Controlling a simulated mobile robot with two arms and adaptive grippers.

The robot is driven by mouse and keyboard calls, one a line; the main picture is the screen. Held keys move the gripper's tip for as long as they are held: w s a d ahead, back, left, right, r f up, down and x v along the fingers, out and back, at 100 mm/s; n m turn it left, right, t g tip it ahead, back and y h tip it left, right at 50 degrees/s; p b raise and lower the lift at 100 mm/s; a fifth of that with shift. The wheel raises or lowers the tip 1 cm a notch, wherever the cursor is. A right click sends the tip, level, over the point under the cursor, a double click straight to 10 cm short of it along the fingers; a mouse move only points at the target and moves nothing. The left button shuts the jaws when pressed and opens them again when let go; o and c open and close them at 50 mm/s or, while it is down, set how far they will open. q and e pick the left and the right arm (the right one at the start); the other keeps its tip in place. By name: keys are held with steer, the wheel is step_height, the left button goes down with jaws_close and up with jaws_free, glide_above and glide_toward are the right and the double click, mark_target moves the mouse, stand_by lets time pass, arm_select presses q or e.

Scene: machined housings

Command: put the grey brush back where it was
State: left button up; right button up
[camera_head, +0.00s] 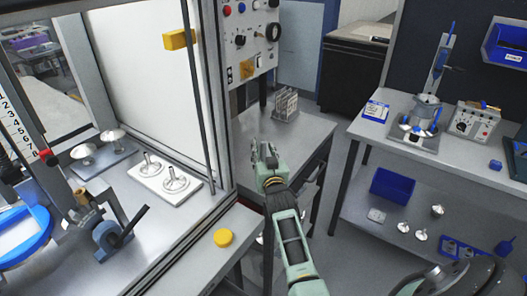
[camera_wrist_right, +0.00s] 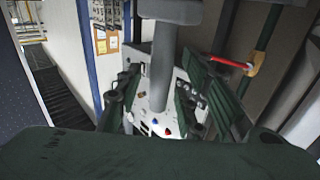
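The grey brush (camera_wrist_right: 163,65) shows in the right wrist view as a plain grey handle with a wider grey block at the top edge of the picture. The handle stands between the dark green fingers of my right gripper (camera_wrist_right: 160,85), which look shut on it; the exact contact is hard to see. In the head view my right gripper (camera_head: 265,152) is above the middle grey table, in front of the control panel. The brush is small and mostly hidden there. My left gripper is not in view.
A metal rack (camera_head: 286,105) stands at the back of the middle table (camera_head: 305,133). The framed cabinet and its control panel (camera_head: 250,45) are close on the left. A yellow button (camera_head: 223,237) sits at the front.

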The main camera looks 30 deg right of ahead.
steer(key=shift+r, duration=0.2)
steer(key=shift+s+a+f, duration=0.1)
steer(key=shift+s+f, duration=0.05)
steer(key=shift+s, duration=0.1)
steer(key=b+v, duration=0.1)
steer(key=v, duration=1)
steer(key=shift+s, duration=0.25)
